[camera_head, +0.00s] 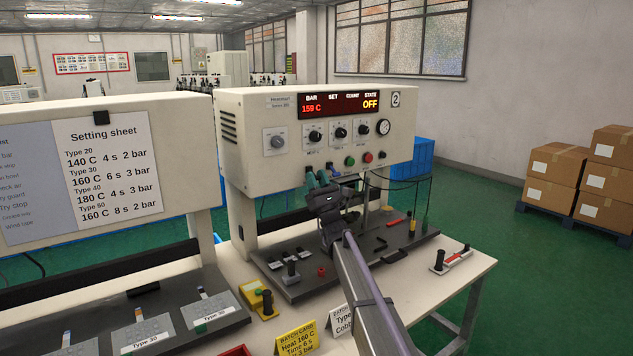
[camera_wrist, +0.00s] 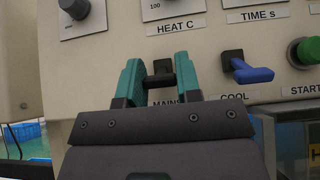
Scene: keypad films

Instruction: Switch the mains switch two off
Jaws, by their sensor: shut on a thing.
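The machine marked 2 (camera_head: 232,105) stands in the middle of the camera_head view. Its display (camera_head: 342,105) reads 159 C, with OFF under STATE. My gripper (camera_head: 318,179) is at the lower left of its panel. In the wrist view my gripper's teal fingers (camera_wrist: 158,78) stand on both sides of the mains switch (camera_wrist: 160,80) and are shut on its black handle. The handle appears to lie sideways, and the MAINS label below is partly hidden by my gripper. In the camera_head view my gripper hides the switch.
The blue-handled COOL switch (camera_wrist: 250,72) is close to the right of my gripper. The green START button (camera_wrist: 306,51) is farther right. The HEAT C and TIME s knobs sit above. A setting sheet (camera_head: 114,165) is on the left machine. A worktable (camera_head: 420,290) with small tools lies below.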

